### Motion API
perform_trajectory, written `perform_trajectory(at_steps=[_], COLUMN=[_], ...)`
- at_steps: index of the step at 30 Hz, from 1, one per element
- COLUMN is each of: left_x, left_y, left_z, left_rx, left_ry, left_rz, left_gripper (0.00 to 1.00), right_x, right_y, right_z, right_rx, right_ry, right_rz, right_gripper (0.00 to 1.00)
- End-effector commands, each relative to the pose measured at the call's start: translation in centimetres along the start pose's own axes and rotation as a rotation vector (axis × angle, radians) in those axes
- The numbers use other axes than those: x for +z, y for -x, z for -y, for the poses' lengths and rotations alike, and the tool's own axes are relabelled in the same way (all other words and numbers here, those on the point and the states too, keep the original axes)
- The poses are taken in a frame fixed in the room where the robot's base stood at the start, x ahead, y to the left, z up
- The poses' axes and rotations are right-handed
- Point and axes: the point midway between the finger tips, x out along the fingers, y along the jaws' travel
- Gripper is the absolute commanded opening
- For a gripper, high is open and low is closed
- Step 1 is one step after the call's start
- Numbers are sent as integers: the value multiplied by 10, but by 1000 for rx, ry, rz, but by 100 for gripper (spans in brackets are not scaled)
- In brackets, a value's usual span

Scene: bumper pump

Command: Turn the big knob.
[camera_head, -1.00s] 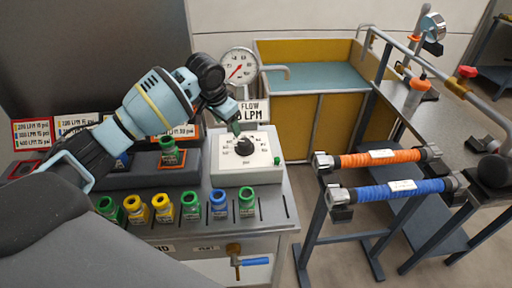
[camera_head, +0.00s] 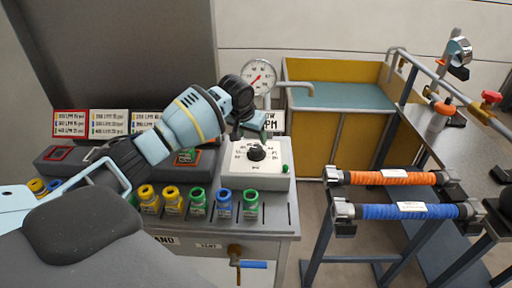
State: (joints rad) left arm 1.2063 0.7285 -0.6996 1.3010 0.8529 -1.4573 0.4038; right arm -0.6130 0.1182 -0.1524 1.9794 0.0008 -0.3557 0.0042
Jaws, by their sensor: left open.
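The big knob (camera_head: 257,153) is black and round, on a white dial plate (camera_head: 240,165) with printed marks around it, on top of the grey pump panel. My left gripper (camera_head: 257,124) is open, just above the knob in the picture, near the upper edge of the plate. The knob shows clear of the fingers, and nothing is seen between them. The gripper partly hides the flow sign (camera_head: 274,122). My right gripper is not in view.
A round gauge (camera_head: 259,76) stands behind the gripper. A row of yellow, green and blue nozzles (camera_head: 198,201) stands in front left of the plate. Orange (camera_head: 380,178) and blue (camera_head: 395,211) hoses lie on a rack at the right. A yellow-walled tank (camera_head: 306,133) stands behind.

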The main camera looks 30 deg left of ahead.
Motion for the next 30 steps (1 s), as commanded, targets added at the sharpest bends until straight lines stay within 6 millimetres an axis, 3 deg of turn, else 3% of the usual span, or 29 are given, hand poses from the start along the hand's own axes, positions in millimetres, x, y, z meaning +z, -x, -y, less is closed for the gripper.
perform_trajectory(at_steps=[6,13,25,30], left_x=[3,2,1,1], left_y=[-37,-64,-70,-70], left_z=[-1,-1,0,0], left_rx=[0,0,0,0], left_ry=[0,-1,-2,-2], left_rz=[8,5,1,2], left_gripper=[63,63,63,44], right_x=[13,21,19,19], right_y=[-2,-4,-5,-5], right_z=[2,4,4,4], right_rx=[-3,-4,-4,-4], right_ry=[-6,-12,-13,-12], right_rz=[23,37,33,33], right_gripper=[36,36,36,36])
